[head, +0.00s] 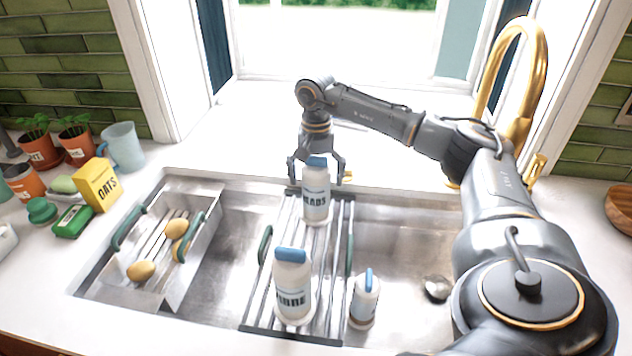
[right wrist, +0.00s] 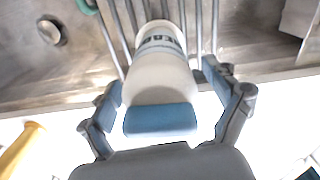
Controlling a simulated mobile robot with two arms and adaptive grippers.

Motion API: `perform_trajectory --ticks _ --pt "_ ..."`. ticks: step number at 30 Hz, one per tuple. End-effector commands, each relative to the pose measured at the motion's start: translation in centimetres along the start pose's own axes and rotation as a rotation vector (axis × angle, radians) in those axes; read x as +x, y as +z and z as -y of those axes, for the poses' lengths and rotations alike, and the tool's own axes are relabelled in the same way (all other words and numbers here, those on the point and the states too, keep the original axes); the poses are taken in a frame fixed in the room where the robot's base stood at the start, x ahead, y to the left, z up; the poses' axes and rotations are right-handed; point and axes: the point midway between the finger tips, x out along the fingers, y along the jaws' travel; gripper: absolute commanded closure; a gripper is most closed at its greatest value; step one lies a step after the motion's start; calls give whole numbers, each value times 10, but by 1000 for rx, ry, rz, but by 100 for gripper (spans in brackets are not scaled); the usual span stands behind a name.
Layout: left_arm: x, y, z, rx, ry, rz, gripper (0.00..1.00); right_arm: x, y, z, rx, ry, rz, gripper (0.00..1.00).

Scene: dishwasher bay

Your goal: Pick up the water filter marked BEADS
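The water filter marked BEADS (head: 316,205) is a white bottle with a blue cap, upright at the back of the slatted rack over the sink. Its label is partly legible in the head view. My right gripper (head: 318,172) is above it, pointing down, with its fingers open on either side of the cap and upper body. In the right wrist view the filter (right wrist: 161,75) lies between the spread fingers (right wrist: 162,98), with a gap showing on each side. My left gripper is not in view.
A second white bottle with a blue cap (head: 293,290) stands at the rack's front. A smaller bottle (head: 364,302) is right of it. The gold faucet (head: 535,70) rises at back right.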

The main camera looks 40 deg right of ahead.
Motion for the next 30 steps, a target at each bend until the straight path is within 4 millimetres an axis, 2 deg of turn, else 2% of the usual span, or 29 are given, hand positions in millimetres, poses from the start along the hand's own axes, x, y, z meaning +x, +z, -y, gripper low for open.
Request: perform_trajectory --ticks 1,11,23,28,30 --pt "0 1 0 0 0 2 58 0 0 0 0 0 0 21" --pt "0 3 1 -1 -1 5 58 0 0 0 0 0 0 88" --pt "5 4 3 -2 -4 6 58 -9 -1 1 0 -4 -3 88" --pt "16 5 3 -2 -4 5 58 -31 -1 2 0 -6 -6 88" --pt "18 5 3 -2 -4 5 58 -45 10 7 -5 -7 -5 88"
